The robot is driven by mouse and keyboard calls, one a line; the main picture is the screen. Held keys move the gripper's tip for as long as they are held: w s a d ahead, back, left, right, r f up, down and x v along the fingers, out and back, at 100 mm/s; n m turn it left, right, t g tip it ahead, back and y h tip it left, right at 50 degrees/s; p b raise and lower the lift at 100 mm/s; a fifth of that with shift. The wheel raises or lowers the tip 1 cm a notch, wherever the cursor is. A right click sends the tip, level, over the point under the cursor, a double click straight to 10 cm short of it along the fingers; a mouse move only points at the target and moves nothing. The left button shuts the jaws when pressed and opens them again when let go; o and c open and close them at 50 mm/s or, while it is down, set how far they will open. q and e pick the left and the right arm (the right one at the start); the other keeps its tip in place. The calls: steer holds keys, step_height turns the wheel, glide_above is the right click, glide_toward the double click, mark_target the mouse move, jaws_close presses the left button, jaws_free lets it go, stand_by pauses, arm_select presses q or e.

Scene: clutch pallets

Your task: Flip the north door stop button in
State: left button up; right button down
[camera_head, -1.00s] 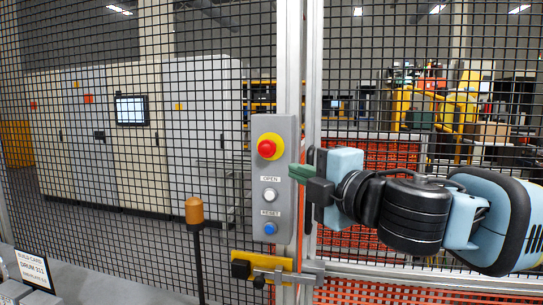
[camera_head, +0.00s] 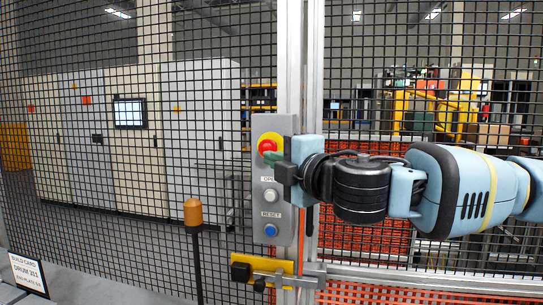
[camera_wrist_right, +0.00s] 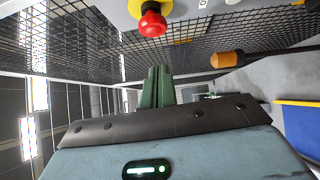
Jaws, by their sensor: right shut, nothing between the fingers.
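The stop button (camera_head: 267,143) is a red mushroom head on a yellow collar, at the top of a grey control box (camera_head: 270,205) on the fence post. It also shows at the top of the right wrist view (camera_wrist_right: 152,20). My right gripper (camera_head: 274,158) is shut and empty, its green fingertips just below and right of the red head, overlapping the collar's lower edge in the head view. In the wrist view the fingertips (camera_wrist_right: 158,72) show a gap from the button; contact is not visible. My left gripper is not in view.
Below the button sit a white OPEN button (camera_head: 270,195) and a blue RESET button (camera_head: 270,230). A yellow door latch (camera_head: 265,268) is lower on the post. An orange-topped pole (camera_head: 193,211) stands to the left. Black mesh fence surrounds the box.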

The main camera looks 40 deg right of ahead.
mark_target(262, 149)
steer(key=w+d, duration=0.2)
steer(key=w, duration=0.1)
steer(key=w+d, duration=0.1)
steer(key=shift+w+r+p, duration=0.2)
steer(key=shift+w+p, duration=0.05)
steer(key=shift+p, duration=0.1)
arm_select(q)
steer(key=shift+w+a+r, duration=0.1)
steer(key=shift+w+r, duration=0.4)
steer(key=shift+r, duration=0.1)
arm_select(e)
steer(key=shift+w, duration=0.1)
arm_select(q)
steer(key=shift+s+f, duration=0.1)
